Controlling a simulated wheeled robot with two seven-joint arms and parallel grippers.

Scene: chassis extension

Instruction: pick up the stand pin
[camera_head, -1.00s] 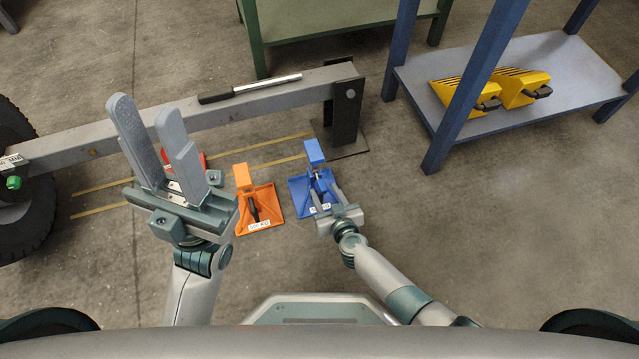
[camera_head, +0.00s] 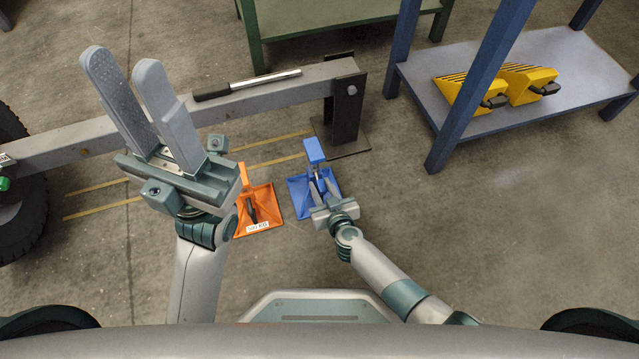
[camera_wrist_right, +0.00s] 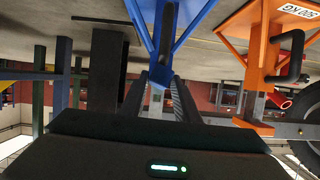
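A blue stand (camera_head: 300,199) is on the floor right of an orange stand (camera_head: 262,215). The blue stand also shows upside down in the right wrist view (camera_wrist_right: 196,28), with a dark bar along it. I cannot single out the stand pin with certainty; a small grey metal part (camera_wrist_right: 156,100) shows between the right fingers. My right gripper (camera_head: 322,184) is over the blue stand, fingers apart; in its wrist view (camera_wrist_right: 160,98) they lie either side of the stand's narrow part. Contact cannot be told. My left gripper (camera_head: 124,62) is raised, open and empty.
A grey beam (camera_head: 240,108) with a black post (camera_head: 347,118) runs behind the stands, a black-handled bar (camera_head: 265,83) on it. A wheel (camera_head: 20,215) is at left. A blue-legged shelf (camera_head: 580,75) holds yellow ramps (camera_head: 528,84). Floor right of the right arm is clear.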

